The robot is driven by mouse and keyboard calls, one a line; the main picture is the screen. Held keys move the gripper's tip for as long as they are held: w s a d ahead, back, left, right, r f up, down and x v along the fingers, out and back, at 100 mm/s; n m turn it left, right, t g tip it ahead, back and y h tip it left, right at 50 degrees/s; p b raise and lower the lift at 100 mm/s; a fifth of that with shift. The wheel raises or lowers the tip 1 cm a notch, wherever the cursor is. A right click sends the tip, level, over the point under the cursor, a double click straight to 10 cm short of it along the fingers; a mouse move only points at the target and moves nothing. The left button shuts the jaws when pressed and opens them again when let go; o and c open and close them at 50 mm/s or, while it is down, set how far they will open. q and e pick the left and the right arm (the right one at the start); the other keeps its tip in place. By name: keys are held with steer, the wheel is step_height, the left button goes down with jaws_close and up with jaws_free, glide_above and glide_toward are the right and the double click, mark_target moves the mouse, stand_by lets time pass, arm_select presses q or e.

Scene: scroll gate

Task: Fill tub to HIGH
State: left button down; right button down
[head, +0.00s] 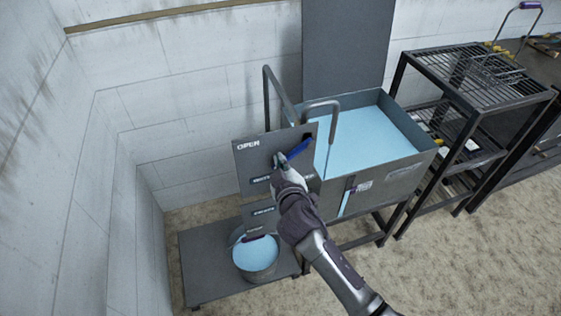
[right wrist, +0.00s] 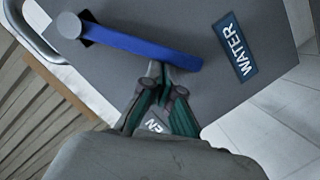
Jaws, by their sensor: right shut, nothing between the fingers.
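A grey upright panel (head: 250,160) reads "OPEN" at its top left. It carries a blue lever (head: 298,149), whose bar also shows in the right wrist view (right wrist: 140,42) beside a "WATER" label (right wrist: 235,45). My right gripper (head: 282,165) is shut and empty, its fingertips at the lever's edge in the right wrist view (right wrist: 160,70); I cannot tell whether they touch it. A round metal tub (head: 258,262) holding light blue liquid stands low beneath the panel. Any level marks on it are too small to read. My left gripper is out of view.
A rectangular tank (head: 408,165) of light blue liquid stands behind the panel, with a strip gauge (head: 346,198) on its front. A bent pipe (head: 268,95) rises beside it. A black wire rack (head: 480,75) stands right. Walls close off the left; the front-right floor is clear.

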steer(key=w+d+f+n+t+h+b, duration=0.1)
steer(key=w+d+f+n+t+b, duration=0.1)
steer(key=d+f+n+b, duration=0.3)
steer(key=shift+d+f+n+h+b, duration=0.3)
steer(key=shift+d+f+n+b, duration=0.15)
steer(key=shift+n+b, duration=1.9)
steer(key=shift+t, duration=0.3)
steer(key=shift+s, duration=0.1)
